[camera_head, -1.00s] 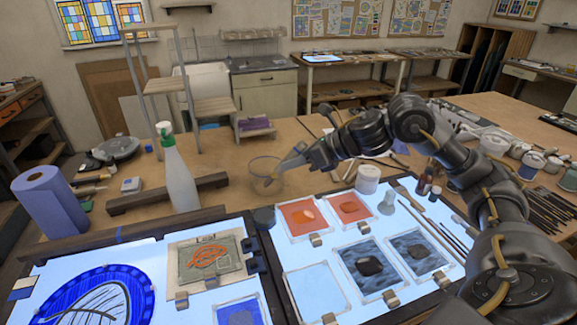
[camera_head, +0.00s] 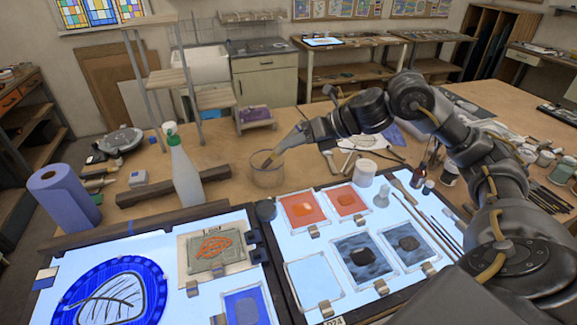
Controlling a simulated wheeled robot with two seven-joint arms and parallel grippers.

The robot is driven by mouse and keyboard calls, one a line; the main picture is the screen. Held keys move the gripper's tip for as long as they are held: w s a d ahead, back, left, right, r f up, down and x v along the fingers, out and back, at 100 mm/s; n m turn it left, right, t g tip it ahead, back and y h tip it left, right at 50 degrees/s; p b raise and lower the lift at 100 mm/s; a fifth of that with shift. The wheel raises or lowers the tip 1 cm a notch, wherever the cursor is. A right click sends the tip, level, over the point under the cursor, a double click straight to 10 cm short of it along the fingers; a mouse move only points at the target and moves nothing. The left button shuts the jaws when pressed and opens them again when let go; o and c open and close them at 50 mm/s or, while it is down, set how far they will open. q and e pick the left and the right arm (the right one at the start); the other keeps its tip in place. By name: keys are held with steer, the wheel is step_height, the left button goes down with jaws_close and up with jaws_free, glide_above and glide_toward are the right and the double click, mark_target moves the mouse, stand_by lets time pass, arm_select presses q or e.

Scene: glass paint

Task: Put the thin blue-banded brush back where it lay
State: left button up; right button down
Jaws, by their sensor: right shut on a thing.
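My right gripper (camera_head: 284,148) is above the glass jar (camera_head: 268,176) and reaches in from the right. It is shut on a slim brush-like thing with a brownish end (camera_head: 267,162). That end shows at or inside the jar's mouth; I cannot tell if it touches the glass. A blue band cannot be made out on it at this size. Several thin brushes (camera_head: 441,234) lie side by side on the right part of the lit panel (camera_head: 380,205). My left gripper is out of view.
A spray bottle (camera_head: 184,178) and a dark bar (camera_head: 150,190) stand left of the jar. A blue paper roll (camera_head: 66,198) is far left.

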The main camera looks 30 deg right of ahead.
steer(key=m+p, duration=0.1)
steer(key=m, duration=0.1)
steer(key=m+p, duration=0.1)
steer(key=m, duration=0.1)
steer(key=shift+r, duration=0.35)
steer(key=shift+f+m+g+y+p, duration=0.1)
steer(key=shift+m+g+y+p, duration=0.25)
steer(key=shift+m, duration=0.55)
steer(key=shift+f+m, duration=0.15)
steer(key=shift+m, duration=0.45)
steer(key=shift+r+m+p, duration=0.25)
steer(key=shift+m+p, duration=0.95)
steer(key=shift+p, duration=0.05)
steer(key=shift+f+m+y+b, duration=0.25)
steer(key=shift+f+m+b, duration=0.05)
steer(key=shift+m, duration=0.7)
steer(key=m, duration=0.6)
steer(key=shift+m+y, duration=0.3)
steer(key=shift+y, duration=0.1)
steer(key=m, duration=0.5)
steer(key=m+t, duration=0.1)
steer(key=m, duration=0.4)
steer(key=shift+m, duration=0.3)
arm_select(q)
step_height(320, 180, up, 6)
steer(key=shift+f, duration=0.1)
arm_select(e)
steer(key=shift+t, duration=0.25)
